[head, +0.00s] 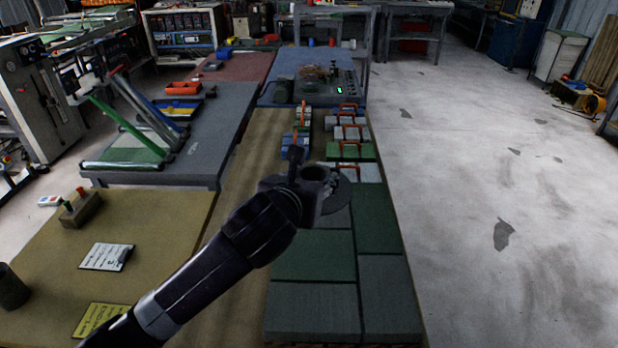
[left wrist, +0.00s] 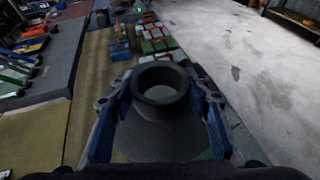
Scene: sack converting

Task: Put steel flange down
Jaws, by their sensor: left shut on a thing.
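My left gripper (left wrist: 162,125) is shut on the steel flange (left wrist: 161,92), a dark grey round piece with a raised hollow collar above a wide flat disc. In the left wrist view the flange sits between the two blue-sided fingers, collar facing up. In the head view the left gripper (head: 312,190) holds the flange (head: 335,200) over the green and grey panels (head: 314,254) on the long bench. The wrist hides part of the flange there. I cannot tell the gap between flange and panels. My right gripper does not show.
Several blocks with orange handles (head: 350,150) stand on the bench beyond the gripper. A clipboard sheet (head: 107,257), a yellow sheet (head: 100,318) and a dark cylinder (head: 12,287) are on the left tan table (head: 165,215). Clear concrete floor (head: 470,180) lies to the right.

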